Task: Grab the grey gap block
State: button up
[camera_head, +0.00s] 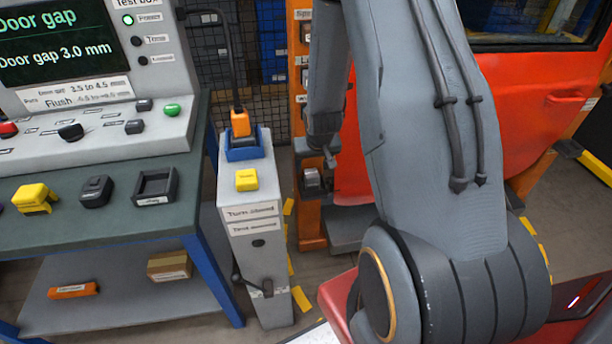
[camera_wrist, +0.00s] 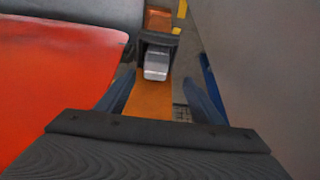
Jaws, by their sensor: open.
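The grey gap block (camera_head: 312,180) sits in a dark holder on the orange post, low beside the red door. In the wrist view the grey block (camera_wrist: 157,62) shows ahead, near the top centre, with its pale face towards me. My gripper (camera_head: 326,150) hangs just above and slightly right of the block in the head view. In the wrist view the blue fingers of my gripper (camera_wrist: 165,92) are apart, with the block beyond and between them. Nothing is held. The fingertips are hard to make out in the head view.
The red door (camera_head: 522,140) stands close on the right of the post. A grey pedestal (camera_head: 255,230) with a yellow button stands left of it. Further left is a bench (camera_head: 110,222) with a test box, a yellow block, a black block and a dark tray.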

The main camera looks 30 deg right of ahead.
aim_at(312, 173)
jog(key=shift+w+d+f, duration=0.2)
jog(key=shift+w+f, duration=0.15)
jog(key=shift+f, duration=0.2)
jog(key=shift+w+d+f, duration=0.2)
jog(key=shift+w+f, duration=0.1)
jog(key=shift+f, duration=0.2)
jog(key=shift+d+p+x, duration=0.2)
jog(key=shift+p+x, duration=0.85)
jog(key=shift+x, duration=2.2)
jog(key=shift+w+r, duration=0.1)
jog(key=c, duration=1.4)
